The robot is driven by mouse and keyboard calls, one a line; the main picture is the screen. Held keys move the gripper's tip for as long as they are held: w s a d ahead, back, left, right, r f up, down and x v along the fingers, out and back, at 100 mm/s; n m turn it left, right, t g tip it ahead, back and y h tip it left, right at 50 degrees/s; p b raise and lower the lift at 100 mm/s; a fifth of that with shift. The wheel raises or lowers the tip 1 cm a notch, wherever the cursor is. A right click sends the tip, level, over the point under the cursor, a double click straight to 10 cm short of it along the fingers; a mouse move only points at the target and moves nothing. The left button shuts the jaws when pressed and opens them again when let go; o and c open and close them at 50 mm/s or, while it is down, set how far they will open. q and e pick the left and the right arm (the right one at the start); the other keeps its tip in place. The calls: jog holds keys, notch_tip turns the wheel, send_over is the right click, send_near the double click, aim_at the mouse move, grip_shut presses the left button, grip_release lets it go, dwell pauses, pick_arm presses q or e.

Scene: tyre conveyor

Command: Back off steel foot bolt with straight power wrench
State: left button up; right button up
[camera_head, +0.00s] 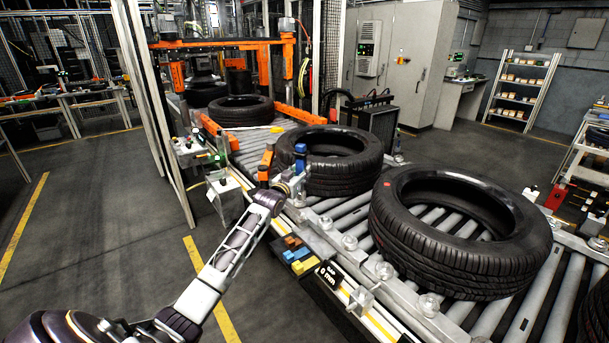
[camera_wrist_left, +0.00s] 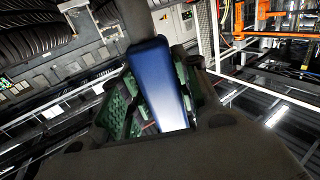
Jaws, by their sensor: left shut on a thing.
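My left arm reaches in from the lower left to the near edge of the roller conveyor (camera_head: 415,290). My left gripper (camera_head: 291,184) is at that edge, beside the middle tyre. In the left wrist view its dark fingers with green pads close around a blue tool body (camera_wrist_left: 158,85), which I take to be the straight power wrench. Its blue part also shows upright above the gripper in the head view (camera_head: 300,154). The tool's working end is not clear. Round steel bolt-like fittings (camera_head: 384,270) line the conveyor's side rail; I cannot tell which is the foot bolt. My right gripper is not in view.
A large tyre (camera_head: 455,255) lies on the rollers at right, a middle tyre (camera_head: 345,180) close behind the gripper, and another (camera_head: 240,111) near the orange frame (camera_head: 215,43). Small coloured blocks (camera_head: 298,254) sit on the near edge. The floor at left is open.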

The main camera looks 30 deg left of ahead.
pick_arm(q)
jog(key=shift+s+d, duration=0.1)
jog(key=shift+d, duration=0.2)
jog(key=shift+a+f, duration=0.1)
jog(key=shift+f, duration=0.2)
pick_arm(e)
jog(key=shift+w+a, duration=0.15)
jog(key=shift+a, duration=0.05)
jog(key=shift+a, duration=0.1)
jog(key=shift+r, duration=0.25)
